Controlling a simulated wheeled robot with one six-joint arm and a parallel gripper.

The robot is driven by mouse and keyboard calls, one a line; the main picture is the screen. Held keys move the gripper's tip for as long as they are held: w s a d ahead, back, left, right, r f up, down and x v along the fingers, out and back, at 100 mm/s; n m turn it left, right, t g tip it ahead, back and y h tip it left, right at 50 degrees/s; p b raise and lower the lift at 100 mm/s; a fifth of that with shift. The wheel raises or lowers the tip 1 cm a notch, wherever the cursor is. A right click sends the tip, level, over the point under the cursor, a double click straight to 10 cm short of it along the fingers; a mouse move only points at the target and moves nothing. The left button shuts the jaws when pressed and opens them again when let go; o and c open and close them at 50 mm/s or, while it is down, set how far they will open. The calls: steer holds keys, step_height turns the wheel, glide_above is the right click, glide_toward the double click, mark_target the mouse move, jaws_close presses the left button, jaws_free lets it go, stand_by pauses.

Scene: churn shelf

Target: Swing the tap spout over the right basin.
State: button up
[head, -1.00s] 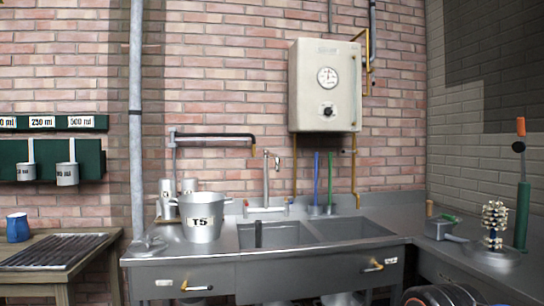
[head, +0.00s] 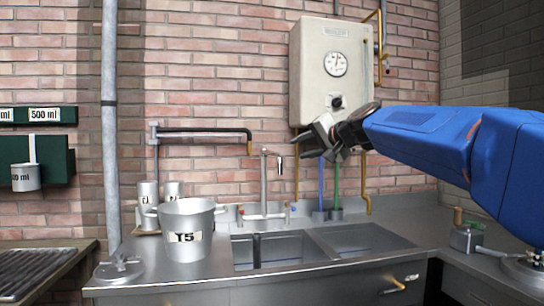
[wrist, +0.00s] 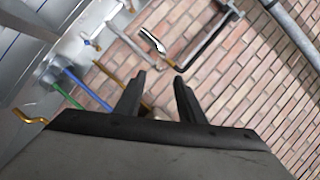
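The metal tap (head: 263,185) stands upright behind the sink. Its short spout (head: 274,154) bends to the right at the top, with a downturned tip; in the head view I cannot tell exactly which basin the tip is over. The left basin (head: 268,248) and right basin (head: 360,238) lie side by side in the steel counter. My gripper (head: 306,146) is in the air right of the spout, apart from it. In the wrist view my gripper (wrist: 160,80) has its two dark fingers spread and empty, with the spout (wrist: 152,40) beyond the fingertips.
A grey boiler (head: 333,75) hangs on the brick wall behind my gripper. A black-sleeved wall pipe (head: 205,133) reaches out left of the tap. Blue and green rods (head: 336,180) stand behind the right basin. A T5 bucket (head: 186,230) stands left of the basins.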

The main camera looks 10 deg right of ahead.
mark_target(274, 155)
steer(key=x, duration=1.7)
steer(key=shift+w+r, duration=0.2)
steer(key=shift+w, duration=0.15)
jaws_close()
